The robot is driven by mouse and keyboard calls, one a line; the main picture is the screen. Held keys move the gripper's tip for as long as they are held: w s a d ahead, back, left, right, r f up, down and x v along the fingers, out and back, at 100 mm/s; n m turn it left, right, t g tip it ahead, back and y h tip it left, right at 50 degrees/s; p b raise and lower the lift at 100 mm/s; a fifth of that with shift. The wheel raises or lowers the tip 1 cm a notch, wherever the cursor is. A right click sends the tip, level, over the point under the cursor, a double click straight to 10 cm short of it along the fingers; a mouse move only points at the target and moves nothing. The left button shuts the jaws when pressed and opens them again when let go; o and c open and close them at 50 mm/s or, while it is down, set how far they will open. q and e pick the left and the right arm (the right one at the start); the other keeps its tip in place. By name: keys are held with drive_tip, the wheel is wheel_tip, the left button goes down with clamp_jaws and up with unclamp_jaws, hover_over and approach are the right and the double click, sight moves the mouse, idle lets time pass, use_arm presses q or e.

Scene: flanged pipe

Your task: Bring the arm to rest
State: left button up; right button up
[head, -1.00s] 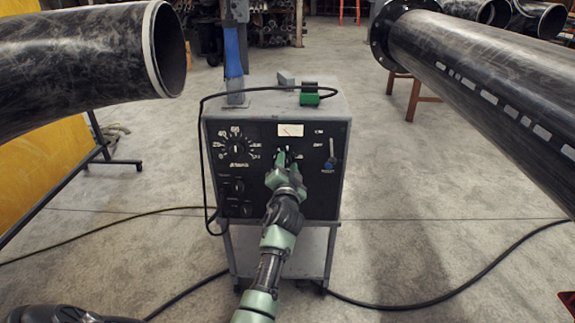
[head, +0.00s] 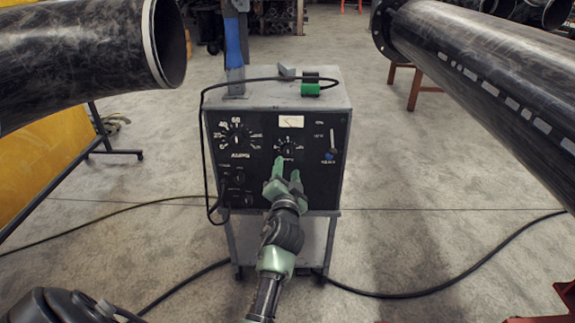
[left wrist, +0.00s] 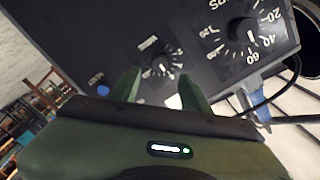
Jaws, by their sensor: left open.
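My left gripper (head: 286,172) is open and empty in front of the black panel of a grey welding machine (head: 337,95). Its green fingertips are just below the small dial knob (head: 287,147) in the head view and look apart from it. In the left wrist view, the two fingers (left wrist: 162,88) point at the panel, with the small knob (left wrist: 162,68) between and beyond them. The larger dial (head: 238,138) is to the left on the panel; it also shows in the left wrist view (left wrist: 243,32). My right gripper is not in view.
A green clamp (head: 310,88) with a black cable lies on the machine's top. A large black pipe (head: 80,60) is at left and a flanged pipe (head: 480,80) at right. Cables (head: 430,290) run over the floor. Open floor (head: 400,180) lies beside the machine.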

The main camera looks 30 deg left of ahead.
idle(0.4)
